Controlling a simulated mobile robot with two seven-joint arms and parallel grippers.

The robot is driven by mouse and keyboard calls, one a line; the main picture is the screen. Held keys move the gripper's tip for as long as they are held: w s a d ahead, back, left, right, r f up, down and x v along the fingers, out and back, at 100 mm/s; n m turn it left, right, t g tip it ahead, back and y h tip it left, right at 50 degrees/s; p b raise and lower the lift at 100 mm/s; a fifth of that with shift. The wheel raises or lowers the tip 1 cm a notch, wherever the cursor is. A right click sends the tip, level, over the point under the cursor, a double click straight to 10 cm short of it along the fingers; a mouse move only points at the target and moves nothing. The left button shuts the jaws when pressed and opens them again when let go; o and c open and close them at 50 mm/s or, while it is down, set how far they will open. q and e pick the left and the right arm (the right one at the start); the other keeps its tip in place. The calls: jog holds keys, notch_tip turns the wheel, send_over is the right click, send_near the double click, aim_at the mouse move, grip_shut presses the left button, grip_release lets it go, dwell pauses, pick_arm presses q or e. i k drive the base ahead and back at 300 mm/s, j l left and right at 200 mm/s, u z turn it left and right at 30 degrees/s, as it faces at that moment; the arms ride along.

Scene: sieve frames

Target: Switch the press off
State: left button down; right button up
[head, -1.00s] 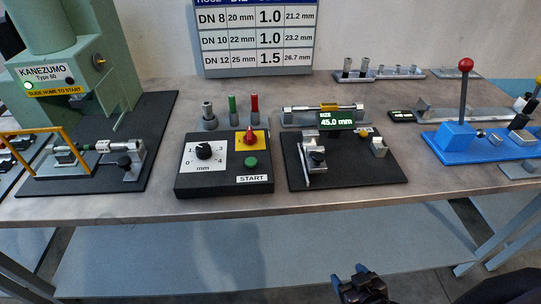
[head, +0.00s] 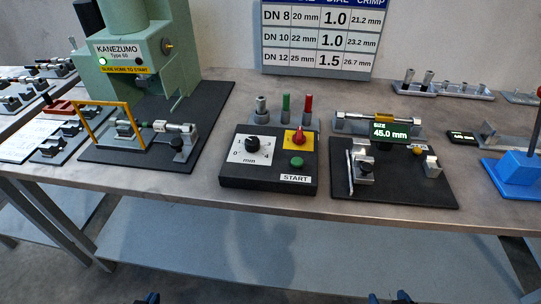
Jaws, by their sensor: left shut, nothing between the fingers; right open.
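The green press (head: 150,50), labelled KANEZUMO Type 60, stands at the back left with a lit green lamp (head: 102,61) on its front. The black control box (head: 267,183) stands on the table to its right. It carries a red rotary switch (head: 298,137) on a yellow plate, a black dial (head: 251,144) on a white mm scale, and a green button (head: 297,162) above a START label. My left gripper (head: 140,299) is shut and empty at the bottom edge, mostly cut off. My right gripper (head: 392,299) is open at the bottom edge, also mostly cut off. Both are well apart from the box.
A yellow guard frame (head: 98,107) stands before the press. Grey, green and red pegs (head: 285,107) stand behind the box. A gauge fixture with a 45.0 mm display (head: 390,132) is to its right. The table's front strip (head: 270,203) is clear.

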aim_at(299, 139)
jog(key=l+u, duration=0.3)
jog(key=k+l+u, duration=0.15)
jog(key=l+u, duration=0.15)
jog(key=k+l+u, duration=0.15)
jog(key=l+u, duration=0.15)
jog(key=l, duration=0.1)
